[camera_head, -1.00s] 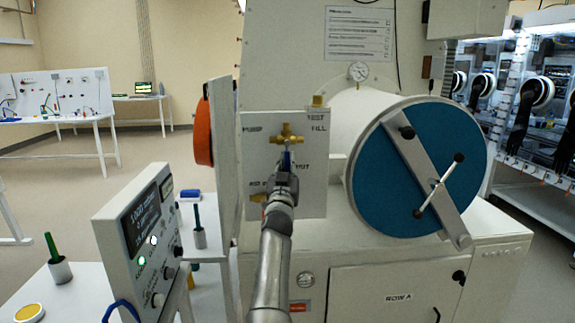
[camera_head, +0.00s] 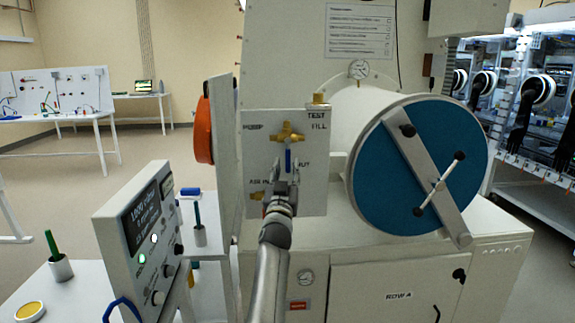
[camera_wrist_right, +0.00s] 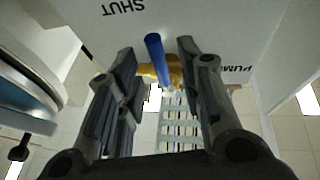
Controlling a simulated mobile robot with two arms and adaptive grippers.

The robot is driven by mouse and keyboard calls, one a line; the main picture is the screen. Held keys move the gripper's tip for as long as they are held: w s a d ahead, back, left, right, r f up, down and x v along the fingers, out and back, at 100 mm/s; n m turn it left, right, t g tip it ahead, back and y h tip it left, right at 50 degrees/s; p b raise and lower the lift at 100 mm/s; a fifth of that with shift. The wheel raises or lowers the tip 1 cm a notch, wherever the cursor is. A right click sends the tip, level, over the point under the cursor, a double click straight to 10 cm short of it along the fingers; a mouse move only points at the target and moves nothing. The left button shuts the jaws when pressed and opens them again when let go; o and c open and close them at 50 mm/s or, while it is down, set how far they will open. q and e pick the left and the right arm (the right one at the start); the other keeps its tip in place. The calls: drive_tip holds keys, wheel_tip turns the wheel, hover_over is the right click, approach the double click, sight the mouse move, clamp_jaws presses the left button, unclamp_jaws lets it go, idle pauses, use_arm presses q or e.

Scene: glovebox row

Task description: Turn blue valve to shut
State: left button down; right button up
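The blue valve has a brass body (camera_head: 287,134) on a white panel (camera_head: 315,180). Its blue handle (camera_head: 288,160) points straight down, with its lower end beside the partly covered SHUT label. My right gripper (camera_head: 284,180) is just below the handle in the head view. In the right wrist view the fingers (camera_wrist_right: 160,85) are spread wide, and the blue handle (camera_wrist_right: 155,52) shows in the gap between them, with no clear contact. The brass body (camera_wrist_right: 160,70) shows behind. My left gripper is not in view.
A large blue round door (camera_head: 385,185) with a diagonal bar stands right of the panel. An orange disc (camera_head: 203,130) on a white plate is to the left. A meter box (camera_head: 140,235) stands front left. A pressure gauge (camera_head: 358,70) sits above.

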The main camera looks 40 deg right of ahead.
drive_tip(key=shift+v, duration=1.9)
